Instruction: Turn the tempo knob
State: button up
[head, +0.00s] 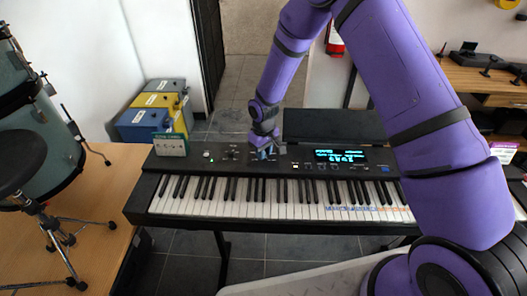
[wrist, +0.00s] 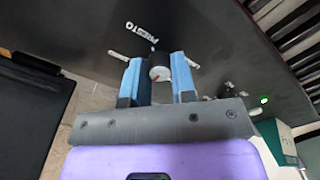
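The tempo knob (wrist: 160,73) is small and dark, with a pale face and a red pointer mark. It sits on the keyboard's black panel in the wrist view, close to the printed word PRESTO. My gripper (wrist: 160,68) has its blue fingers on either side of the knob, with little or no gap to it, and appears shut on it. In the head view my gripper (head: 265,150) is low over the panel of the digital keyboard (head: 290,165), left of its lit screen (head: 341,156). There the knob is hidden by the gripper.
A green box (head: 170,145) stands on the keyboard's left end. Blue and yellow cases (head: 152,112) are behind it on the left. A drum (head: 45,130) and stool (head: 18,160) are at far left. A wooden desk (head: 480,80) is at right.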

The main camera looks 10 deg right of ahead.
jog(key=shift+c, duration=1.1)
jog(key=shift+m, duration=0.3)
jog(key=m, duration=1.1)
jog(key=shift+m, duration=0.3)
jog(key=o, duration=0.9)
